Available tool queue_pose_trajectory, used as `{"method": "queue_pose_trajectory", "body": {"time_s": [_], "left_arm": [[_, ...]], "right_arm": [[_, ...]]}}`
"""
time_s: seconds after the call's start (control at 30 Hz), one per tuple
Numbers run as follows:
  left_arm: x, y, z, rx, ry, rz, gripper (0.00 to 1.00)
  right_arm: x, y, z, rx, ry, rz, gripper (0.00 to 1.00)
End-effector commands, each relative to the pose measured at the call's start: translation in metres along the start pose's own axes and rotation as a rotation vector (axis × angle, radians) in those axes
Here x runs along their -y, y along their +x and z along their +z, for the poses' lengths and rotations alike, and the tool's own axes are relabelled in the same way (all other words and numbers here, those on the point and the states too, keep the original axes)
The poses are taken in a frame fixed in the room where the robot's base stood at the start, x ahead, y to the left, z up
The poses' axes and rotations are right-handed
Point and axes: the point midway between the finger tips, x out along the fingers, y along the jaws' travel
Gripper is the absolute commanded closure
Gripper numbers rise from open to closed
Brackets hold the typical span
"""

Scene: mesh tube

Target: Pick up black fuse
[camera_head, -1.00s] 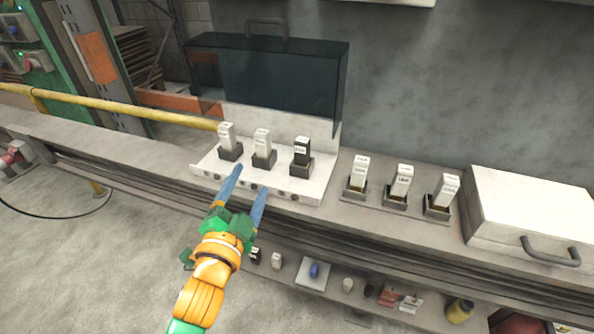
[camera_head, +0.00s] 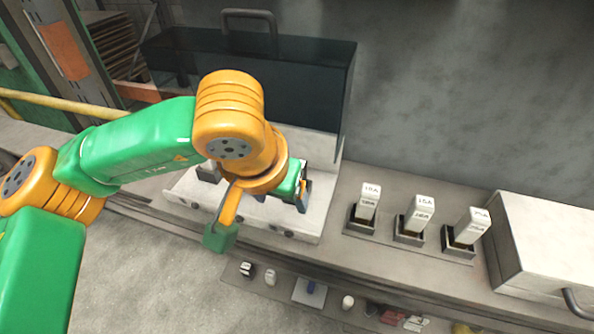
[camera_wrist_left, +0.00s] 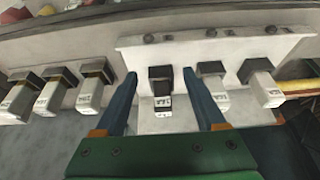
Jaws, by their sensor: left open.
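The black fuse (camera_wrist_left: 161,86) stands in its holder on the white panel. In the wrist view it shows between the two blue fingers of my left gripper (camera_wrist_left: 160,77), with a gap on both sides. My left gripper is open and empty. In the head view my own left arm covers most of the fuse and the fingers, at the right end of the panel (camera_head: 300,222). My right gripper is not in view.
Two white fuses (camera_wrist_left: 212,82) stand beside the black one on the panel. A row of three white fuses in holders (camera_head: 416,217) is to the right. A dark raised cover (camera_head: 310,75) stands behind, and a white box (camera_head: 545,235) is at far right. Small items lie on a lower shelf.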

Motion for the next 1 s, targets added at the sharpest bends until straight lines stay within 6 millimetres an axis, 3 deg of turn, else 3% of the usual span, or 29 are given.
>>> {"method": "queue_pose_trajectory", "body": {"time_s": [0.43, 0.57, 0.73, 0.77, 1.0], "left_arm": [[-0.001, 0.027, -0.072, 0.004, -0.001, 0.003, 0.28], [-0.001, 0.041, -0.072, 0.004, 0.001, 0.004, 0.28], [-0.001, 0.043, -0.072, 0.002, 0.000, 0.005, 0.28], [-0.001, 0.043, -0.072, 0.002, 0.000, 0.005, 0.30], [-0.001, 0.043, -0.072, 0.002, 0.000, 0.005, 0.95]], "right_arm": [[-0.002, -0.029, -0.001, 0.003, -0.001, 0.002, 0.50], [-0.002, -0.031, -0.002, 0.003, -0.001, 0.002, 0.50], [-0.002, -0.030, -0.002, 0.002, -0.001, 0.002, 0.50], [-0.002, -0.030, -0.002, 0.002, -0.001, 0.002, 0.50], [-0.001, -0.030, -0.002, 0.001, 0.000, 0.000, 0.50]]}}
